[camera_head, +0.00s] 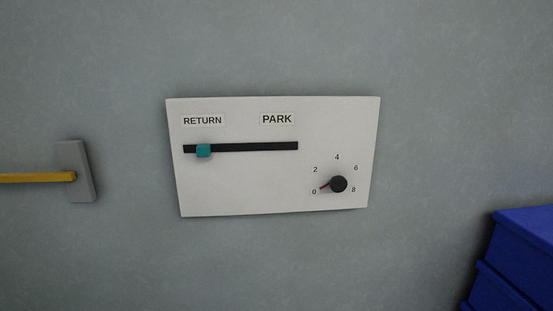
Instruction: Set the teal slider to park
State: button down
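A teal slider (203,151) sits on a black horizontal track (250,147) on a pale wall panel (240,190). The slider is near the left end of the track, below the RETURN label (203,121). The PARK label (277,119) is above the right part of the track. My gripper does not show in the head view.
A black dial (339,184) with a red pointer near 0 is at the panel's lower right. A yellow bar on a grey mount (76,171) is on the wall at left. Blue stacked boxes (520,240) stand at lower right.

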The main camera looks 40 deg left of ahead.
aim_at(202, 150)
jog(key=u, duration=1.5)
